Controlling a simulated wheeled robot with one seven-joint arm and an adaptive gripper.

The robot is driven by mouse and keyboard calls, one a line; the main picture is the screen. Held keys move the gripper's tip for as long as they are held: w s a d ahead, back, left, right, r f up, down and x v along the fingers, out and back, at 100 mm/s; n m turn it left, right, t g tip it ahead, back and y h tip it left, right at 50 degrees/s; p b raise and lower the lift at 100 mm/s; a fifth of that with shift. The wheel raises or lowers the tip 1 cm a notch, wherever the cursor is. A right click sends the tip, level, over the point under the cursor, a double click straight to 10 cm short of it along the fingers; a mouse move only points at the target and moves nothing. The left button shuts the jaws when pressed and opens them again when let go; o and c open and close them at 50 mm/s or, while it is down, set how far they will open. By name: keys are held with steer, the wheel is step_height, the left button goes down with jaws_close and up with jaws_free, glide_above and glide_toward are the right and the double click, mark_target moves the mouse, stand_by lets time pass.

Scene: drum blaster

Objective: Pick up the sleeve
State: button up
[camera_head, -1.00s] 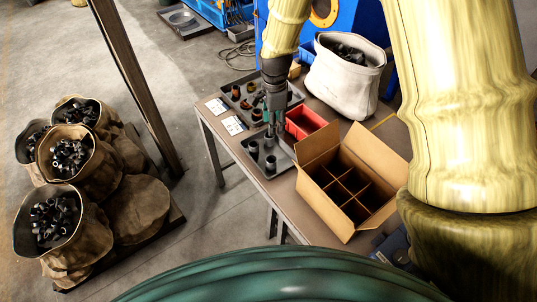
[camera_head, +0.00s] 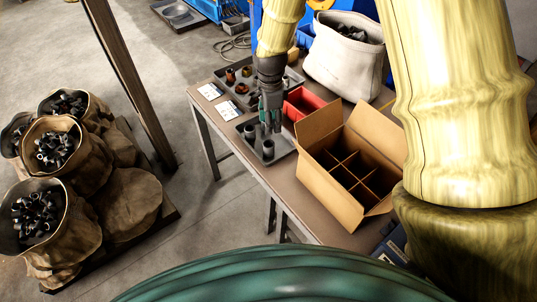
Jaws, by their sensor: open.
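Two dark upright cylindrical pieces that look like sleeves stand on the near grey tray (camera_head: 283,147). One sleeve (camera_head: 268,151) is at the tray's front, and another sleeve (camera_head: 249,132) is at its left side. My gripper (camera_head: 271,129) points down over this tray, open, with its fingertips just above and behind the front sleeve in the picture. I cannot tell whether the fingers touch a sleeve. Part of the tray behind the fingers is hidden.
A far tray (camera_head: 224,92) holds several dark and brownish parts. A red bin (camera_head: 303,103), a divided cardboard box (camera_head: 330,193) and a pale sack (camera_head: 343,70) crowd the right of the table. Two white cards (camera_head: 227,110) lie at its left edge.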

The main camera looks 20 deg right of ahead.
steer(key=p, duration=0.1)
glide_above(269, 144)
steer(key=s, duration=0.1)
steer(key=shift+f, duration=2.85)
steer(key=shift+s+a+f+p, duration=0.15)
steer(key=shift+f+p, duration=0.35)
steer(key=shift+f, duration=0.25)
steer(key=shift+s+a+f+p, duration=0.15)
steer(key=shift+f+p, duration=0.3)
steer(key=shift+f, duration=0.3)
steer(key=shift+f+p, duration=0.3)
steer(key=shift+f, duration=1)
steer(key=c, duration=1)
